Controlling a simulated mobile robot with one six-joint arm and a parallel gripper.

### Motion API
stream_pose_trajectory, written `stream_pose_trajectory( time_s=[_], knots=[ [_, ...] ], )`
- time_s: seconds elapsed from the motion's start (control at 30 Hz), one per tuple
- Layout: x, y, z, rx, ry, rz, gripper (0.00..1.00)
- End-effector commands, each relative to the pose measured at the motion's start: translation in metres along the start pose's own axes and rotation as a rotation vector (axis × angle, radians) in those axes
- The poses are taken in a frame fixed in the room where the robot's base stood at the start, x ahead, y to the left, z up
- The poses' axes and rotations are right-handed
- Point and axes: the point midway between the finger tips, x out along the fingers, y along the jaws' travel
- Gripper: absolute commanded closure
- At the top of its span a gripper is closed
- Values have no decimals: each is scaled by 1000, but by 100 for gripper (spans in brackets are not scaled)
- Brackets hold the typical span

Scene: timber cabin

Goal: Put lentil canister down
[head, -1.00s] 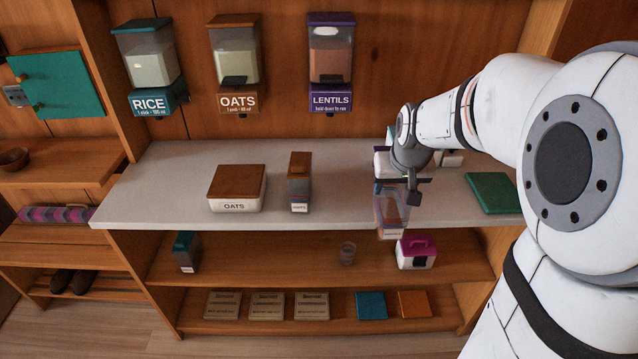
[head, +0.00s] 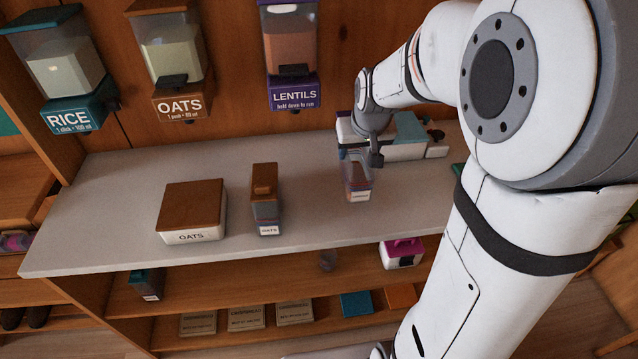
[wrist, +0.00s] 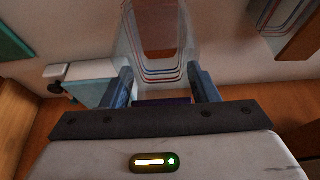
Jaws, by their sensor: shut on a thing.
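The lentil canister (head: 357,184) is a clear container with reddish-brown contents and a pale label at its base. My gripper (head: 360,160) is shut on its upper part. In the head view the canister is upright at the counter (head: 310,220), right of the oats canister; I cannot tell whether its base touches the surface. In the wrist view the clear canister walls (wrist: 160,50) show between the two blue fingers (wrist: 162,90). The gripper and wrist hide the canister's top.
The oats canister (head: 265,205) and an oats box (head: 192,210) stand to the left. A white and teal device (head: 405,135) stands close behind and right. Wall dispensers hang above, including lentils (head: 292,60). Counter between the oats and lentil canisters is clear.

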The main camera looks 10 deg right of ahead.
Motion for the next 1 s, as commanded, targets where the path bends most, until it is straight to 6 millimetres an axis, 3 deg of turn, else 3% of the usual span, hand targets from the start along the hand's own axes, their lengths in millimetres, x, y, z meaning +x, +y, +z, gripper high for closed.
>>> stream_pose_trajectory(
  time_s=[0.1,0.53,0.97,1.0],
  knots=[
    [21,-1,10,-2,-5,-1,94],
    [69,-2,29,-3,-3,-2,94],
    [78,-2,32,-5,1,-2,94],
    [76,-2,32,-5,0,-2,43]
  ],
)
